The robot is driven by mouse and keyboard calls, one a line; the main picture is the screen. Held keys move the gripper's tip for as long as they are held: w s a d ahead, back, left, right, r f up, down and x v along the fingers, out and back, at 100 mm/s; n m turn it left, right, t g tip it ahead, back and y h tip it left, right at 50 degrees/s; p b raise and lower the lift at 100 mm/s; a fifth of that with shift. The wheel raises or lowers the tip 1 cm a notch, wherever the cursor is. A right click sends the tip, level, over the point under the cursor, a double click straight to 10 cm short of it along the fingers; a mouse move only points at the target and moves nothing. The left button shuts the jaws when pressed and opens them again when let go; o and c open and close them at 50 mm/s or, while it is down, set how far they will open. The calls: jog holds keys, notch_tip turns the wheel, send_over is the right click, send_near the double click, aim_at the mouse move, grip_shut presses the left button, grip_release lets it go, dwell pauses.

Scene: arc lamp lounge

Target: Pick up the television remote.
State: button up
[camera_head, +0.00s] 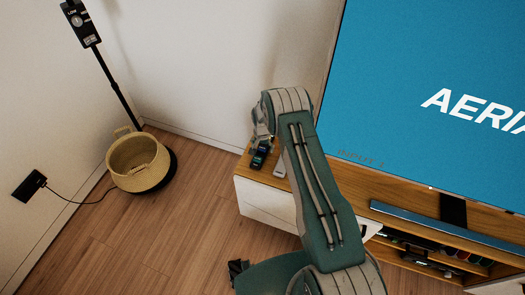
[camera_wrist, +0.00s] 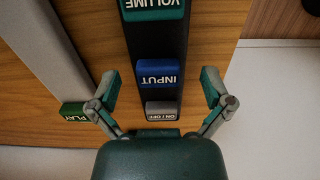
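A dark remote (camera_wrist: 158,42) lies on the wooden top of the TV cabinet. In the wrist view it runs up the middle, with a green VOLUME button, a blue INPUT button and a grey ON/OFF button. My gripper (camera_wrist: 158,90) is open above it, one finger on each side, apart from its sides. A light grey remote-like bar (camera_wrist: 55,45) with a green PLAY button lies to its left. In the head view the dark remote (camera_head: 259,157) and the grey one (camera_head: 279,168) show at the cabinet's left end. My arm hides much of the gripper there.
The cabinet (camera_head: 265,182) stands against the wall, with a large blue television screen (camera_head: 430,90) above it and a soundbar (camera_head: 440,221) on it. The wooden floor between is clear.

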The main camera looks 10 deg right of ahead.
jog(key=c, duration=1.1)
